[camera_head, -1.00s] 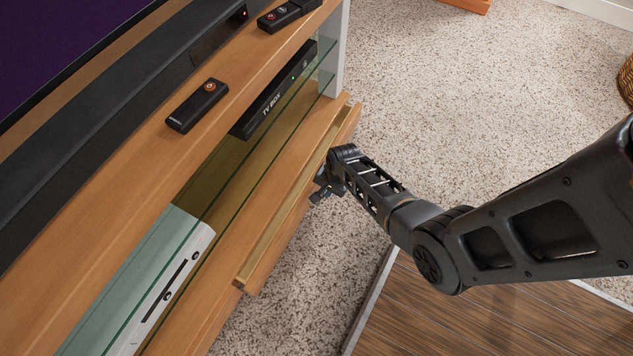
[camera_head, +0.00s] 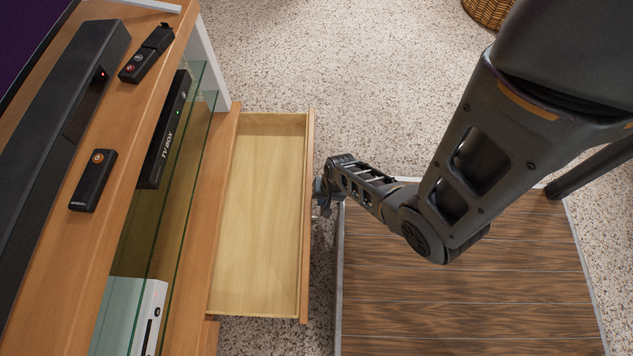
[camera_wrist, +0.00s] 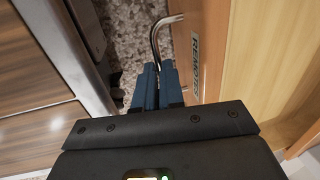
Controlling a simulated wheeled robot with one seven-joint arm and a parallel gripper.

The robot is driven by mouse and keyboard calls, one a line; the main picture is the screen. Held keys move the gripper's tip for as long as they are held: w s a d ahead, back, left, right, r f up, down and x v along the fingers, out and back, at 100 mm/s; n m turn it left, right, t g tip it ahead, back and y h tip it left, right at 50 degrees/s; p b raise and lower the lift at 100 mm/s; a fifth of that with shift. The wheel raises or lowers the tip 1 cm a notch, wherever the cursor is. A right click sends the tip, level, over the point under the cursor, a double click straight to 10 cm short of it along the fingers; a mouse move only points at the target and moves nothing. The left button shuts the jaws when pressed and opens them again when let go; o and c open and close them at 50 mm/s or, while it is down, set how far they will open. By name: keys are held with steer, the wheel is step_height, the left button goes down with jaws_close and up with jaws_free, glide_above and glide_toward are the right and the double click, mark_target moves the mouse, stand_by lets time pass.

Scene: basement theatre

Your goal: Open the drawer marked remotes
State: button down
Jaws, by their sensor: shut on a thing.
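The drawer (camera_head: 262,215) stands well out of the wooden TV cabinet, and its pale inside is empty. In the wrist view its front (camera_wrist: 215,35) carries a label reading REMOTES (camera_wrist: 195,63). A curved metal handle (camera_wrist: 156,38) is fixed to that front. My gripper (camera_wrist: 158,72) is shut on the handle, with its blue fingers together around the bar. In the head view my gripper (camera_head: 322,198) is at the outer side of the drawer front, partly hidden by my wrist.
A remote (camera_head: 93,181) and a second dark device (camera_head: 147,54) lie on the cabinet top beside a soundbar (camera_head: 60,150). A TV box (camera_head: 165,130) sits on the glass shelf. A low wooden table (camera_head: 460,290) stands right of the drawer, with a narrow carpet gap between.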

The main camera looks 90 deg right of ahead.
steer(key=shift+s, duration=0.1)
steer(key=c, duration=1.2)
jaws_free()
steer(key=shift+c, duration=0.2)
step_height(320, 180, up, 8)
steer(key=s+p, duration=0.1)
steer(key=p, duration=0.3)
steer(key=shift+s+f, duration=0.2)
steer(key=shift+s, duration=0.05)
